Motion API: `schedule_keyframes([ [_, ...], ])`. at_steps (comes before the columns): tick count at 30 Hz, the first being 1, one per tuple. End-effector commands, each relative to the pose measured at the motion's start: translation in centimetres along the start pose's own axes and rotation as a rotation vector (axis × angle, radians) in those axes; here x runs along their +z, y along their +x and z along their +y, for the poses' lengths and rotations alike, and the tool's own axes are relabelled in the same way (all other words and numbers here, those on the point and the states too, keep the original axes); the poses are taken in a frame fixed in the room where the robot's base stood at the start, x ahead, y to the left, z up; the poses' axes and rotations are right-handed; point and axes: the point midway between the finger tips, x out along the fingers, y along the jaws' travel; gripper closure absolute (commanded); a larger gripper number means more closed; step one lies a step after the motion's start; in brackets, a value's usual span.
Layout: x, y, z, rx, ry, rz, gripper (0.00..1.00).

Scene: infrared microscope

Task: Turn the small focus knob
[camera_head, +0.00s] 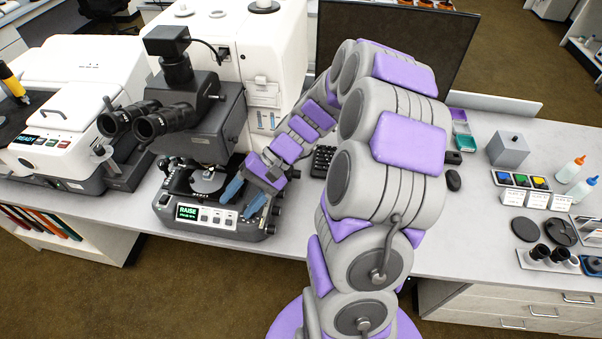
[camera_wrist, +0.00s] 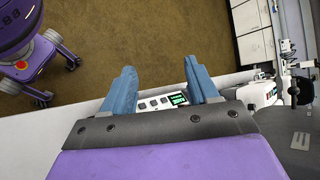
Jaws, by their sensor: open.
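The infrared microscope (camera_head: 215,120) stands on the bench with its eyepieces facing left. Its dark base carries a front panel (camera_head: 205,216) with a green "RAISE" display and several buttons. Small dark knobs (camera_head: 271,229) show at the right side of the base; I cannot tell which is the small focus knob. My gripper (camera_head: 243,196) is open, its two blue fingers over the right part of the base, close to these knobs. In the wrist view my gripper (camera_wrist: 159,68) has its fingers spread, with the buttons and green display (camera_wrist: 177,99) between them. No knob shows clearly there.
A monitor (camera_head: 400,45) and a keyboard (camera_head: 322,160) stand right of the microscope, behind my arm. A white instrument (camera_head: 75,120) stands close on the left. A mouse (camera_head: 453,180) and a grey box (camera_head: 508,149) lie further right. The bench's front edge runs just before the base.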

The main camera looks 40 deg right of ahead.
Motion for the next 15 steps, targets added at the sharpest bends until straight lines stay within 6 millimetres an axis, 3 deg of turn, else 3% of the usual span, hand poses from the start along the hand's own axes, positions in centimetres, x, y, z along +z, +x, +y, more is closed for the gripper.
schedule_keyframes([
  [3, -3.7, -2.9, 1.6, -0.138, 0.081, 0.044, 0.41],
  [8, -8.2, -6.4, 4.9, -0.312, 0.182, 0.12, 0.41],
  [15, -13.3, -10.8, 11.7, -0.543, 0.342, 0.282, 0.41],
])
